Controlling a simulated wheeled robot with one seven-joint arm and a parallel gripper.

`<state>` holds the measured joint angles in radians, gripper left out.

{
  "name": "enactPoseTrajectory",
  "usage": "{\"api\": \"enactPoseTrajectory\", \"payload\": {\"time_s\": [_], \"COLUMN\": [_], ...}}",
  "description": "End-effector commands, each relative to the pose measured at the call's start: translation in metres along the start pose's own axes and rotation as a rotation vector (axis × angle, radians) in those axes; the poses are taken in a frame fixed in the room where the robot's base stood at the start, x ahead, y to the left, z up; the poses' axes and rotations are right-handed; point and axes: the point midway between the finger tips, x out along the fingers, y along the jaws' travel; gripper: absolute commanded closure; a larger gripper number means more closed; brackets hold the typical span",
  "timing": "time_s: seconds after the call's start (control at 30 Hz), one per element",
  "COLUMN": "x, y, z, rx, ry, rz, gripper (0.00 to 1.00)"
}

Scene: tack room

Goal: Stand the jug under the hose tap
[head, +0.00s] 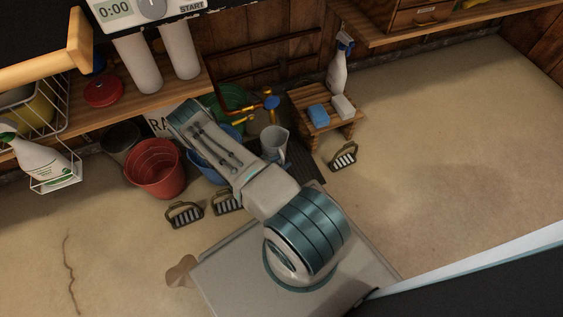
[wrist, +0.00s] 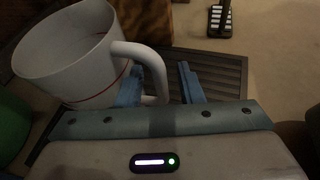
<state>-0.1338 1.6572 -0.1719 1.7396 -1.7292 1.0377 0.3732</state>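The white jug (head: 273,140) stands upright on the dark slatted grate (head: 306,150) in the head view. In the wrist view the jug (wrist: 66,58) fills the upper left, with its open rim and a thin red line showing. Its handle (wrist: 140,54) curves down towards my gripper (wrist: 159,75). My gripper is open, with the lower part of the handle between its two blue fingers; I cannot tell whether they touch it. The hose tap (head: 270,102), with a blue handle and brass parts, is behind the jug in the head view. My gripper is hidden there.
A low wooden stool (head: 325,121) with blue and white blocks and a spray bottle (head: 339,66) stands right of the grate. A red bucket (head: 155,168) stands left. Brushes (head: 343,156) lie on the floor. The floor at right is clear.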

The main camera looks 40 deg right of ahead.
Motion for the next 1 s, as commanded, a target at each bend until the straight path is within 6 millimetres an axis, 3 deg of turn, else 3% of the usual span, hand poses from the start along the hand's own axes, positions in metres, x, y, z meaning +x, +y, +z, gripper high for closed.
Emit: {"api": "enactPoseTrajectory", "payload": {"time_s": [0.27, 0.7, 1.0], "x": [-0.005, -0.094, -0.121], "y": [0.001, 0.001, 0.000], "z": [0.005, 0.006, 0.004], "rx": [0.000, -0.002, -0.001], "ry": [0.001, 0.001, 0.000], "rz": [0.001, 0.003, 0.001], "gripper": [0.66, 0.66, 0.66]}}
